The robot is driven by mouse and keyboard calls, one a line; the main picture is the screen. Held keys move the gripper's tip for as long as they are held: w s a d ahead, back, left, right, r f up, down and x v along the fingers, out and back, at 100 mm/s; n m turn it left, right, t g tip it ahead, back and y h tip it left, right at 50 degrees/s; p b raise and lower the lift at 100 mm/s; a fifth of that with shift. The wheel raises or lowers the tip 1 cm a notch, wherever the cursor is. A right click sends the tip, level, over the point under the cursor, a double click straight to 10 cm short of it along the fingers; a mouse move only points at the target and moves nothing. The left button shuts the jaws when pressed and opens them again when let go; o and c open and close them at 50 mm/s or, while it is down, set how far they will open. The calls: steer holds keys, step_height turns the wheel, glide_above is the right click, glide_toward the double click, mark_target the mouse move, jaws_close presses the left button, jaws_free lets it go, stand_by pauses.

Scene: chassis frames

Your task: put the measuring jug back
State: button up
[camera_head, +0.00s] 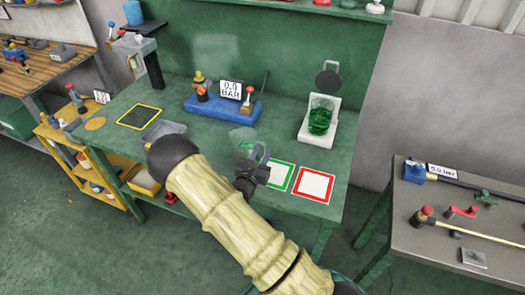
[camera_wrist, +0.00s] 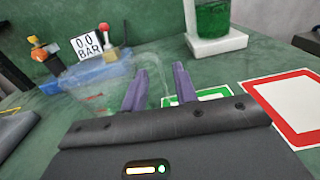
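In the wrist view the jug (camera_wrist: 100,98) shows as a faint see-through shape with red marks, beyond and left of my fingers. My gripper (camera_head: 260,160) is right at the jug. In the wrist view my gripper's two purple fingers (camera_wrist: 162,72) stand apart, with a faint clear edge between them. I cannot tell whether they grip the handle. The jug's base is hidden, so I cannot tell whether it touches the bench.
A beaker of green liquid (camera_head: 320,117) stands on a white stand (camera_head: 315,138) behind. A blue gauge unit (camera_head: 222,108) with a "0.0 BAR" display is at the back. A red-bordered square (camera_head: 314,184) lies to the right. A yellow-bordered dark square (camera_head: 138,117) at left is bare.

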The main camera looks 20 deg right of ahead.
steer(key=b+v, duration=0.1)
steer(key=v, duration=0.7)
steer(key=shift+s+a+b, duration=0.25)
steer(key=shift+s+b, duration=0.05)
steer(key=shift+b, duration=0.1)
